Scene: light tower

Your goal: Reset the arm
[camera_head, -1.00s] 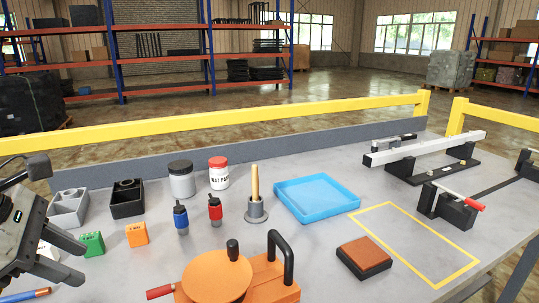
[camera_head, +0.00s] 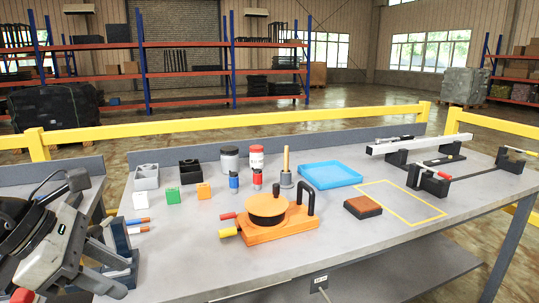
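My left arm comes in at the lower left, and its gripper (camera_head: 125,277) hangs beside the left front edge of the table (camera_head: 200,269). Its two grey fingers are spread apart, with nothing seen between them. My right arm and gripper are not in view. The orange fixture (camera_head: 285,228) with a round top, black handle and red and yellow grips stands near the table's front, to the right of the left gripper and apart from it.
Grey and black bins, green, orange and white blocks, bottles, jars and a blue tray (camera_head: 330,175) stand toward the back. A brown block (camera_head: 362,207) lies beside an empty yellow outline (camera_head: 400,203). A clamp rail (camera_head: 415,145) is at right. Yellow railings run behind.

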